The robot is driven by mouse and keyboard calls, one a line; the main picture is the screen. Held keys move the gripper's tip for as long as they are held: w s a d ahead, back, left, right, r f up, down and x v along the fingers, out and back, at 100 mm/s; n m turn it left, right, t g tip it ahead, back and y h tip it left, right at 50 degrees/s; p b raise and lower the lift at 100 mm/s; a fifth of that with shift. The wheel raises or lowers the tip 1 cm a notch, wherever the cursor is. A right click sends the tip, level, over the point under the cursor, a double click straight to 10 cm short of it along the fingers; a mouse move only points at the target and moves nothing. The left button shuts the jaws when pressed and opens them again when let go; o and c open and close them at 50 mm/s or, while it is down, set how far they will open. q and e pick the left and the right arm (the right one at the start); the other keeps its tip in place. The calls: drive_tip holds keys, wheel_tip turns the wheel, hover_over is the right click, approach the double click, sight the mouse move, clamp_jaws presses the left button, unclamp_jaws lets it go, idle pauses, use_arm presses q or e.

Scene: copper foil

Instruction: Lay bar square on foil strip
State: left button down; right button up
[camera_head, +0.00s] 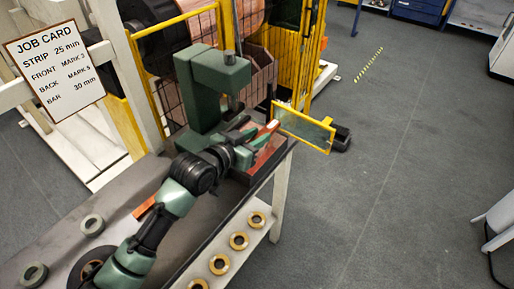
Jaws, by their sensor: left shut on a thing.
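My left gripper (256,137) is at the bench's right end, beside the green press. It is shut on a thin bar, whose orange-red end (270,126) shows by the fingertips. The fingers and arm hide most of the bar, so I cannot tell if it touches anything or lies square. A copper-coloured strip (265,155), which looks like the foil, lies just below the gripper on the low fixture at the press. Part of it is hidden. My right gripper is not in view.
The green press (200,92) stands close behind the gripper. A yellow-framed clear guard (304,127) is just right of it. The job card (54,62) hangs at left.

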use_arm(q)
drive_tip(key=shift+f, duration=2.2)
drive_tip(key=shift+f, duration=0.15)
drive_tip(key=c, duration=1.1)
unclamp_jaws()
drive_tip(key=shift+f, duration=0.1)
drive_tip(key=shift+s+a, duration=0.1)
drive_tip(key=shift+s, duration=0.05)
drive_tip(key=v, duration=1.2)
drive_tip(key=shift+b, duration=0.4)
